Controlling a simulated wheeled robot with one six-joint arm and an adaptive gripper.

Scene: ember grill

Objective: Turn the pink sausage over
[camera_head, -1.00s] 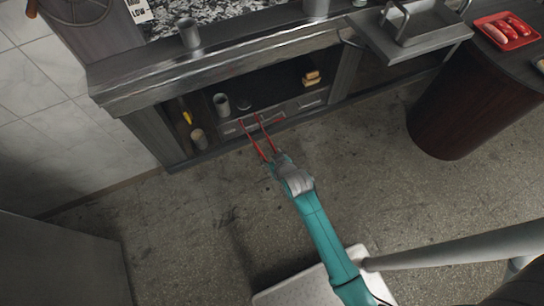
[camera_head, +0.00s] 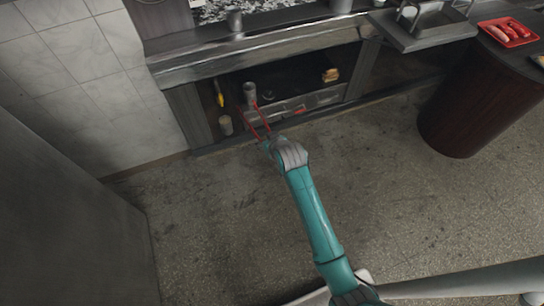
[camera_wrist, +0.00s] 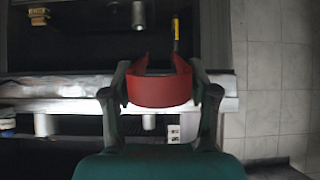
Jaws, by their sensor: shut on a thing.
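My gripper (camera_head: 268,142) is low in front of the counter, shut on red tongs (camera_head: 258,122). The two tong arms reach away from me toward the lower shelf. In the wrist view my gripper (camera_wrist: 160,88) has its fingers on both sides of the red band of the tongs (camera_wrist: 160,91). A red tray (camera_head: 526,41) at the far upper right holds several sausages. A pinker sausage (camera_head: 498,34) lies at its left beside redder ones. It is far from my gripper, and I cannot see a sausage on the grill.
The counter (camera_head: 260,55) has an open lower shelf with a grey cylinder (camera_head: 250,92), a pale cup (camera_head: 226,125), a yellow-handled thing (camera_head: 219,92) and buns (camera_head: 330,75). A dark round-sided stand (camera_head: 465,115) bears the tray. Open floor (camera_head: 390,200) lies in front.

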